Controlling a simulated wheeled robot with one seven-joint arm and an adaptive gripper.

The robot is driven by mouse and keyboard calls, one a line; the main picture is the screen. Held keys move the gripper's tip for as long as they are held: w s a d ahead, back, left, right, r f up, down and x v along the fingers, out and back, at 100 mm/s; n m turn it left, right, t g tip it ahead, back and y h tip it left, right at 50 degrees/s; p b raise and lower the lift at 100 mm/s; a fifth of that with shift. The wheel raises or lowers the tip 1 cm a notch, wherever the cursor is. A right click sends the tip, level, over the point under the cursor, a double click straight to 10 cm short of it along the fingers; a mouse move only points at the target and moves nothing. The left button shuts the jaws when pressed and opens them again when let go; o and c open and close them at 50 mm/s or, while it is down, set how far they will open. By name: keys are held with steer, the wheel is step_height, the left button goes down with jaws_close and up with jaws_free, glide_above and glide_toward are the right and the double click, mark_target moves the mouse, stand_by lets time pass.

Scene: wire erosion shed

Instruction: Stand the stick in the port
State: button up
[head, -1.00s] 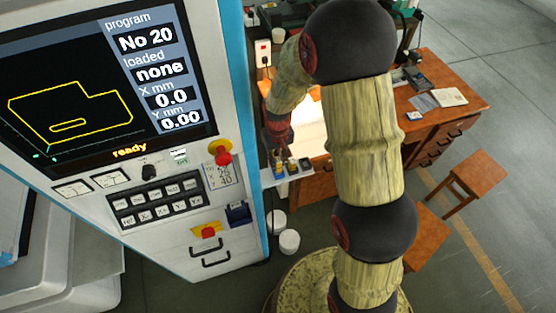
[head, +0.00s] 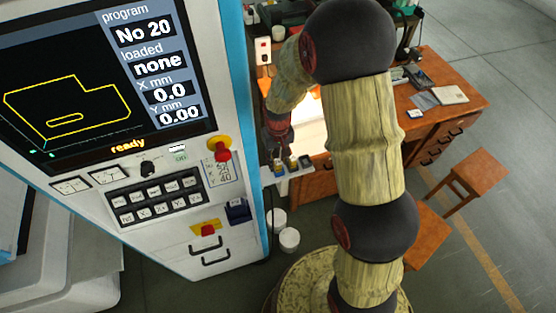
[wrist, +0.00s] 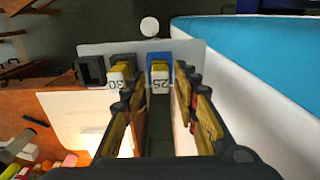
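A stick with a yellow body and a white face marked 25 (wrist: 160,78) stands upright in a blue holder on a pale shelf (wrist: 193,48). A second yellow and white stick (wrist: 117,74), its number partly covered, stands in a grey holder to its left. My gripper (wrist: 162,88) is open, with a finger on each side of the 25 stick in the wrist view and gaps showing; its depth relative to the stick is unclear. In the head view my gripper (head: 279,150) is just above the small sticks on the shelf. A dark blue socket (head: 237,211), possibly the port, is on the machine's front.
An empty black holder (wrist: 91,70) sits at the shelf's left end. The machine cabinet (head: 235,90) stands close beside the shelf; its screen reads loaded none. A wooden desk (head: 440,100) and stool (head: 470,180) stand at right. White tubs (head: 289,239) are on the floor.

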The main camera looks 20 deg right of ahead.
mark_target(278, 162)
steer(key=shift+r, duration=0.1)
step_height(278, 162, up, 13)
steer(key=shift+s+r+t, duration=0.95)
steer(key=shift+s+r, duration=2.1)
steer(key=shift+s, duration=0.65)
steer(key=shift+s+r+t, duration=0.9)
steer(key=shift+s+r, duration=2.15)
steer(key=shift+s, duration=0.6)
steer(key=shift+s+r+t, duration=0.95)
steer(key=shift+s+r, duration=2.1)
steer(key=shift+s, duration=0.65)
